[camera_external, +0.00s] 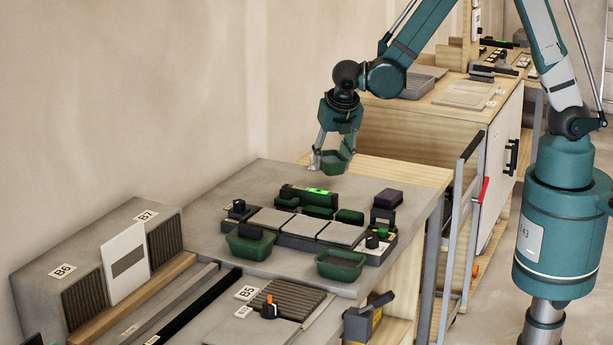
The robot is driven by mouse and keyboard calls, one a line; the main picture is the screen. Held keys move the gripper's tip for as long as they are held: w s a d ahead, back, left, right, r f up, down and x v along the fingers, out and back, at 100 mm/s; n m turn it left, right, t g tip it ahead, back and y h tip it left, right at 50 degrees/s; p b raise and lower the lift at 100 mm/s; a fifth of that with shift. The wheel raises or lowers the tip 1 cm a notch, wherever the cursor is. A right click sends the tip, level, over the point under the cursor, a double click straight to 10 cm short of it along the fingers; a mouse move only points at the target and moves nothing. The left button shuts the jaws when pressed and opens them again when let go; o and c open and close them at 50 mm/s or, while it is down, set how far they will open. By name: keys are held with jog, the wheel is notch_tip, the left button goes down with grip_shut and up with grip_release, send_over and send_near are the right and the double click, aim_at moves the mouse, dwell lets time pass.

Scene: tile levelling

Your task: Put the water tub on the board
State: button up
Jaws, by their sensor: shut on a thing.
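My gripper (327,160) is in the air above the back of the grey worktop, apart from it. It is shut on a small green, open-looking thing (341,158), which seems to be the water tub; the similar green of my fingers makes its outline hard to tell, and its inside is not clear. Below and in front is a dark board (303,244) with pale grey tiles (305,227) in a row. A green tub (249,249) with a dark block in it stands at its front left. Another green tub (341,274) with dark contents stands at its front right.
A green level (309,196) stands behind the tiles. A purple-topped block (388,198) sits at the right. The worktop's back left (240,190) is bare.

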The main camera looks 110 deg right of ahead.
aim_at(331, 171)
jog(key=shift+f, duration=2.05)
jog(key=shift+f+b, duration=0.25)
jog(key=shift+b, duration=0.15)
jog(key=o, duration=1)
jog(key=shift+r, duration=0.2)
jog(key=shift+r+p, duration=0.2)
jog(key=shift+p, duration=0.1)
jog(key=shift+p+v, duration=0.35)
jog(key=shift+v, duration=5.5)
